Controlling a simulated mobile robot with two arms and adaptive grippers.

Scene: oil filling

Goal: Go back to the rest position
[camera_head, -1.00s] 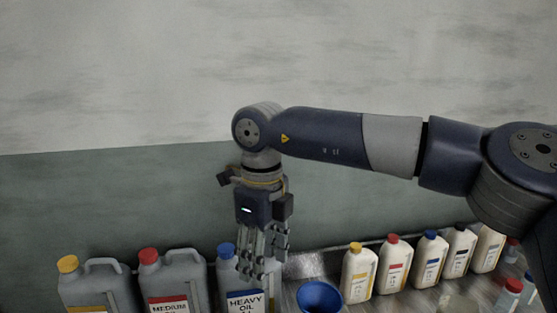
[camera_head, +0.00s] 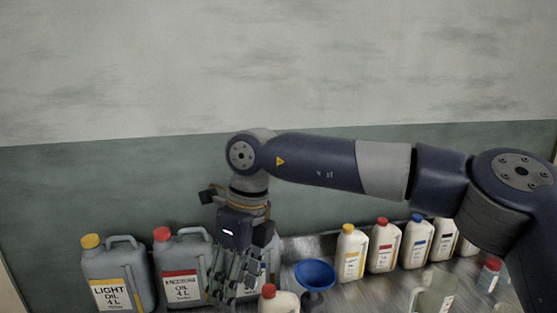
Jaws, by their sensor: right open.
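My right gripper (camera_head: 234,292) hangs with its fingers pointing down, open, with nothing visible between the fingers. It is in front of the row of grey oil jugs and hides most of the third one, the heavy oil jug (camera_head: 270,255). Whether it touches that jug cannot be told. My right arm comes in from the right, across the back of the counter. My left gripper is not in view.
The light oil jug (camera_head: 117,275), yellow cap, and a red-capped jug (camera_head: 184,268) stand at left. A blue funnel (camera_head: 314,274), red-capped white bottle (camera_head: 279,303) and clear jug (camera_head: 433,296) are near. Several white bottles (camera_head: 383,245) line the counter (camera_head: 350,298) at right.

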